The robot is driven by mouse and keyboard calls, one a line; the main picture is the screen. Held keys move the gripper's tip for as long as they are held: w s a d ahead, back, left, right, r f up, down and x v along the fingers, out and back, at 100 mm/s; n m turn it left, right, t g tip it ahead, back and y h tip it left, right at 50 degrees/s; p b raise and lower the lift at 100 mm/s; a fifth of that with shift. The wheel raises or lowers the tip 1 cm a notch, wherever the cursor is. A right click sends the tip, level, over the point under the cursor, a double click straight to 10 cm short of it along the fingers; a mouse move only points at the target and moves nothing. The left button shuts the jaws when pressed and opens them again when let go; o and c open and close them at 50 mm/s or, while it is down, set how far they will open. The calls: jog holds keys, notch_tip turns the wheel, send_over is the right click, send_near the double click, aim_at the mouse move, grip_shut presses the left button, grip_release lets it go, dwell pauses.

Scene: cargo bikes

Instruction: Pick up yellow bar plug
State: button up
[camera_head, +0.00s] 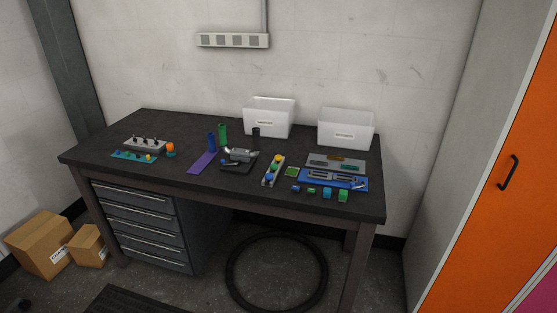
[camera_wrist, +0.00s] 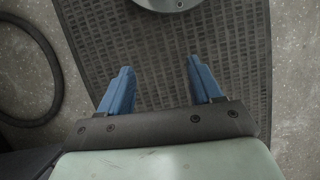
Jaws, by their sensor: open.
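Small yellow pieces show in two places on the dark workbench in the head view. One yellow piece (camera_head: 277,159) is at the far end of a narrow light rack (camera_head: 268,182) with green and blue pieces, near the bench's middle. Another yellow piece (camera_head: 148,157) is on a teal strip (camera_head: 124,154) at the left. They are too small to tell which is the bar plug. My gripper (camera_wrist: 159,64) shows in the wrist view with two blue fingers spread apart and nothing between them. It is over the floor mat, away from the bench pieces.
On the workbench (camera_head: 110,141) stand two white bins (camera_head: 268,121) (camera_head: 345,133) at the back, green and blue cylinders, a purple strip (camera_head: 202,163) and a blue tray (camera_head: 316,180). A black hoop (camera_head: 230,277) lies below. The ribbed mat (camera_wrist: 160,85) is beneath my gripper.

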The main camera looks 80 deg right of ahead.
jog(key=w+d+r+t, duration=0.1)
jog(key=w+d+r, duration=0.25)
jog(key=d, duration=0.35)
jog(key=w+d+r+t, duration=0.1)
jog(key=w+d+r, duration=0.1)
jog(key=d+r, duration=0.4)
notch_tip(320, 180, up, 45)
jog(key=m+t+h, duration=0.1)
jog(key=m+t, duration=0.1)
jog(key=m, duration=0.5)
send_over(278, 156)
jog(key=f, duration=0.7)
jog(key=shift+s+a+f, duration=0.25)
jog(key=shift+f, duration=0.15)
jog(key=shift+w+d+f, duration=0.1)
jog(key=shift+f, duration=1.45)
jog(key=shift+w+d+f, duration=0.1)
jog(key=shift+f, duration=1.45)
